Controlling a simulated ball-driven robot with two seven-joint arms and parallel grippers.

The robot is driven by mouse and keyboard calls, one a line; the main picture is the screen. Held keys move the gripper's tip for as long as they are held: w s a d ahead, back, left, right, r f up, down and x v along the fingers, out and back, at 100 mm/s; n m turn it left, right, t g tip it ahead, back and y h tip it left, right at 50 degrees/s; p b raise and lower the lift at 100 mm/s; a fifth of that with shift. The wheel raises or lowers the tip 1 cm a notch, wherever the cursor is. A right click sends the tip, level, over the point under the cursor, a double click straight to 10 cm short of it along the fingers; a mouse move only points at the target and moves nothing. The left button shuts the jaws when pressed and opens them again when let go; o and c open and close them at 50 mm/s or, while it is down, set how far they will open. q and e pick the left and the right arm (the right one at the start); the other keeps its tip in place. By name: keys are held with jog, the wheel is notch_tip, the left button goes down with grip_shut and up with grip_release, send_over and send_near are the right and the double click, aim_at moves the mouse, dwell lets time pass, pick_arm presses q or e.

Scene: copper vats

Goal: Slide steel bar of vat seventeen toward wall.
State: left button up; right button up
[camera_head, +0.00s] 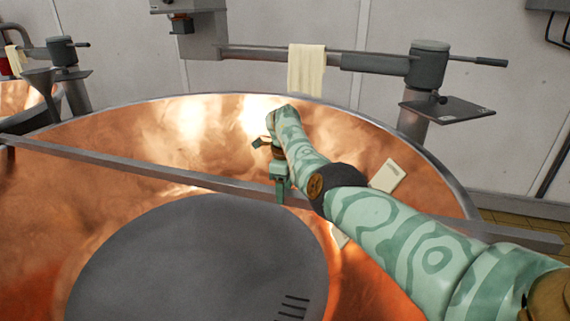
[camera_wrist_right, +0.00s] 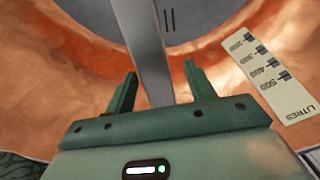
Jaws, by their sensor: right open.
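The steel bar (camera_head: 130,163) lies across the copper vat (camera_head: 150,120), from the left rim to past the right rim. My right gripper (camera_head: 276,172) reaches in from the right and points down at the bar's middle stretch. Its jaws are open. In the right wrist view the bar (camera_wrist_right: 148,45) runs between the two spread fingers of the gripper (camera_wrist_right: 160,82), with a gap visible on each side. Part of the bar is hidden behind my right forearm. No vat number is readable. My left gripper is not in view.
A dark grey disc (camera_head: 205,265) is low in the vat. A litre scale (camera_wrist_right: 268,78) is on the vat's inner wall. Behind the rim are a horizontal arm with a cream cloth (camera_head: 306,70), a grey post (camera_head: 427,65) with a small shelf (camera_head: 447,110), and the pale wall (camera_head: 330,15).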

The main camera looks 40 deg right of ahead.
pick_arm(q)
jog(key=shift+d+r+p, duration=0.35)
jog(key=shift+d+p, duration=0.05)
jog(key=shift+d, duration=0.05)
pick_arm(e)
notch_tip(320, 180, up, 15)
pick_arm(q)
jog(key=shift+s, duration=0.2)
